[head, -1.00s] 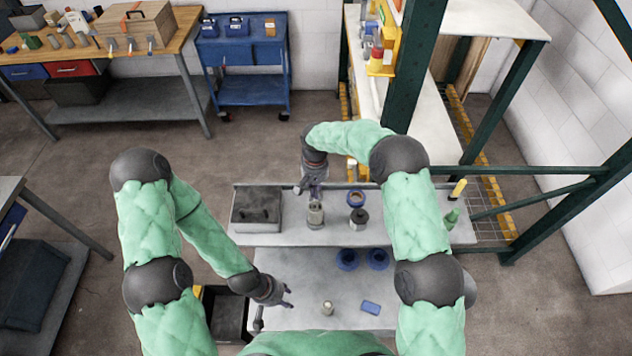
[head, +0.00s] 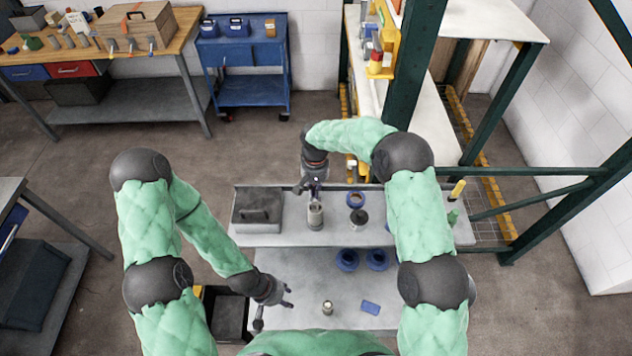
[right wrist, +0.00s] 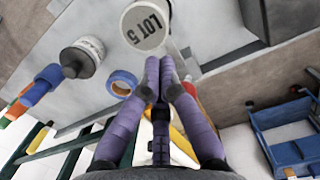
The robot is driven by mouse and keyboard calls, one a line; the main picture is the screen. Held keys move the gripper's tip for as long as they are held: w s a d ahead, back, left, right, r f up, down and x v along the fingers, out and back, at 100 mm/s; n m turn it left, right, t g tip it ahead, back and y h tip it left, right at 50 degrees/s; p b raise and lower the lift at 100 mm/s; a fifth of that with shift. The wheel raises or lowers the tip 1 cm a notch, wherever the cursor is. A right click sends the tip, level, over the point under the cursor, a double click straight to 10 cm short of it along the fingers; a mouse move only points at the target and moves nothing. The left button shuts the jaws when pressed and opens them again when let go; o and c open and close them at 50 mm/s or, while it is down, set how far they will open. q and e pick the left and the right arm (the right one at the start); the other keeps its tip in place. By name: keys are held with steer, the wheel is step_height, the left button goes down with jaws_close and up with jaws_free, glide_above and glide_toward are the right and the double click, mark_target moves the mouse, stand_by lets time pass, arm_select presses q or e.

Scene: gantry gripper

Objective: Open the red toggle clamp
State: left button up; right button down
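I cannot make out a red toggle clamp for certain. Small clamp-like parts with coloured handles (head: 131,43) line the front edge of the wooden bench at the back left, too small to tell apart. My right gripper (head: 312,190) is over the narrow grey shelf, just behind a pale canister (head: 315,216). In the right wrist view its purple fingers (right wrist: 160,62) lie together with nothing visible between them, tips close to the canister marked LOT 5 (right wrist: 145,28). Whether they touch it is unclear. My left gripper (head: 287,296) hangs over the front table's left side, fingers apart and empty.
A black-knobbed canister (head: 359,219), a blue tape roll (head: 356,200) and a grey box (head: 257,209) stand on the shelf. Blue rings (head: 347,260), a small jar (head: 327,307) and a blue block (head: 370,307) are on the front table. Green posts (head: 413,75) rise at right.

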step_height(320, 180, up, 7)
steer(key=p, duration=0.2)
steer(key=shift+w+p, duration=0.3)
stand_by(0.8)
